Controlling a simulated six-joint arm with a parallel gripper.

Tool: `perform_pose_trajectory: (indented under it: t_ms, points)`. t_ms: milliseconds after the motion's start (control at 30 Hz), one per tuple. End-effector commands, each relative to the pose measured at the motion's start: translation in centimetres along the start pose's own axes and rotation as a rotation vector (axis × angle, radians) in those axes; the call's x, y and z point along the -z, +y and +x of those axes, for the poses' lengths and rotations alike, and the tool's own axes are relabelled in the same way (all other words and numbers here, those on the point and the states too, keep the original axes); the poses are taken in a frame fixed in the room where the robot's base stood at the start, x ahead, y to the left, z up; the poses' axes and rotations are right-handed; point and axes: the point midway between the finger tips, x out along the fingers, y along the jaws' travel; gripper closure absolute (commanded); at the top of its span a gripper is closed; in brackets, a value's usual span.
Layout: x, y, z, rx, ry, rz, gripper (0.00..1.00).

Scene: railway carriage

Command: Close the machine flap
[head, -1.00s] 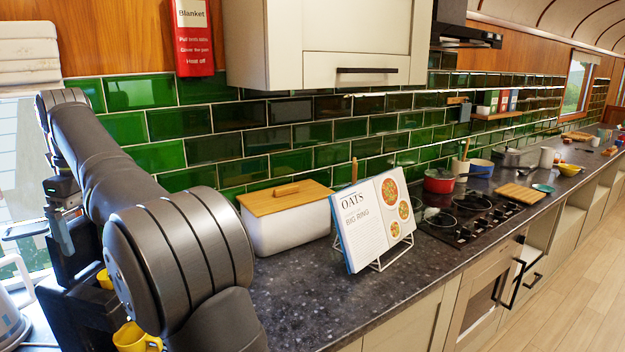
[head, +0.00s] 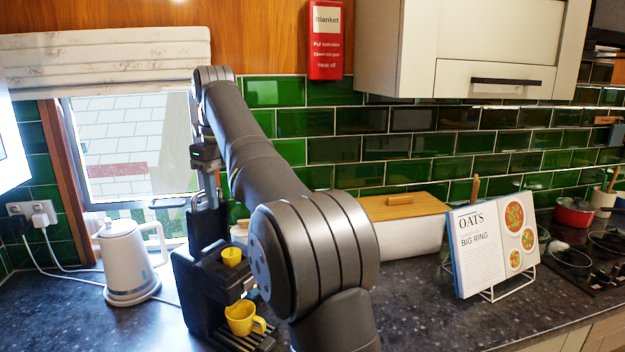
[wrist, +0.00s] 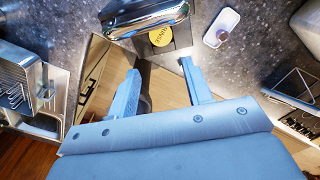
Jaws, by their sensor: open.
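The black machine (head: 205,300) stands on the worktop left of centre in the head view, with a yellow pod or cap (head: 231,256) in its front and a yellow cup (head: 243,317) on its tray. A thin, dark-rimmed flat piece (head: 168,203) sticks out to the left by its top; it may be the flap, but I cannot be sure. My gripper (head: 211,192) is at the machine's upper rear, partly behind my arm. In the wrist view my gripper (wrist: 161,72) has its two blue fingers apart with nothing held. A shiny chrome part (wrist: 145,18) lies beyond the fingertips.
A white kettle (head: 130,262) with a cord stands left of the machine. A white bin with a wooden lid (head: 405,207) and a cookbook on a stand (head: 492,245) are to the right. The window (head: 130,150) is behind. Bare worktop (head: 425,315) lies at front right.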

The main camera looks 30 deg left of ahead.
Motion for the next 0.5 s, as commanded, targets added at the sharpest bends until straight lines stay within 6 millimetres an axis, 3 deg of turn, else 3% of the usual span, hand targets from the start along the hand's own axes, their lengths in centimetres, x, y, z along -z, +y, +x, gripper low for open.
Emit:
perform_pose_trajectory:
  t_ms: [33, 200, 500]
  points:
    - [0.0, 0.0, 0.0, 0.000, 0.000, -0.001, 0.65]
    - [0.0, 0.0, -0.3, 0.001, -0.021, -0.103, 0.98]
    - [-0.3, -0.1, -1.9, 0.041, -0.119, -0.640, 1.00]
